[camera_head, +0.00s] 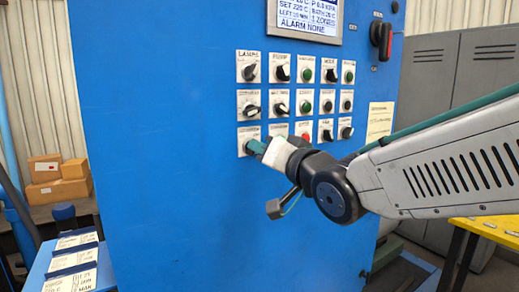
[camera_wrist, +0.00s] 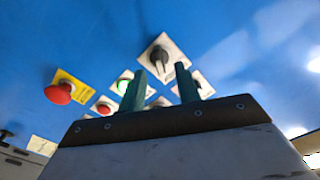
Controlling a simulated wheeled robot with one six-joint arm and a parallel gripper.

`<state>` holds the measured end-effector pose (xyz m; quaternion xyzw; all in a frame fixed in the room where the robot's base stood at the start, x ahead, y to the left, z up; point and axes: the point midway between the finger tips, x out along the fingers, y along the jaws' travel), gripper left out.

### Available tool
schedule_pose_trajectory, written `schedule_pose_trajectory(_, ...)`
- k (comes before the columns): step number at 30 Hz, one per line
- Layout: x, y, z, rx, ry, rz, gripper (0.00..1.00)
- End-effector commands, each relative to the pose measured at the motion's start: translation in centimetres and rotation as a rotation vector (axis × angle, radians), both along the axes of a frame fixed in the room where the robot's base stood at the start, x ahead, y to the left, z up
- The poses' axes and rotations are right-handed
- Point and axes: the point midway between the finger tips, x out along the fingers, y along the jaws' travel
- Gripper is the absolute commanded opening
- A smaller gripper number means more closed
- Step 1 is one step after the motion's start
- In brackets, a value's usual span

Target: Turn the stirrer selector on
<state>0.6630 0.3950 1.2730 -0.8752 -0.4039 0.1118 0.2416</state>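The blue panel (camera_head: 170,130) carries rows of small controls on white plates, with labels mostly too small to read. I cannot read which is the stirrer selector. My gripper (camera_head: 254,146) is at the bottom-left selector (camera_head: 243,134), its green fingers covering much of that plate. In the wrist view my gripper (camera_wrist: 160,70) is open, its two fingers apart. A black selector knob (camera_wrist: 158,55) on a white plate lies just beyond the fingertips, in line with the gap. Contact with the knob cannot be told.
Other controls sit close around, including a green button (camera_wrist: 123,83) and a red mushroom button (camera_wrist: 58,94). A screen (camera_head: 308,16) and a red-and-black switch (camera_head: 381,38) are higher up. A yellow table (camera_head: 490,229) stands at right; cardboard boxes (camera_head: 60,178) are at left.

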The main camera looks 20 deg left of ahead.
Motion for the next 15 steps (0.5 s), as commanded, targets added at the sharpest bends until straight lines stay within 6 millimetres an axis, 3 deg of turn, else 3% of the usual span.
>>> schedule_pose_trajectory(6, -2.2, -2.6, 0.0, 0.0, 0.0, -0.001, 0.33)
schedule_pose_trajectory(15, -2.9, -3.5, -0.1, -0.001, 0.001, -0.001, 0.33)
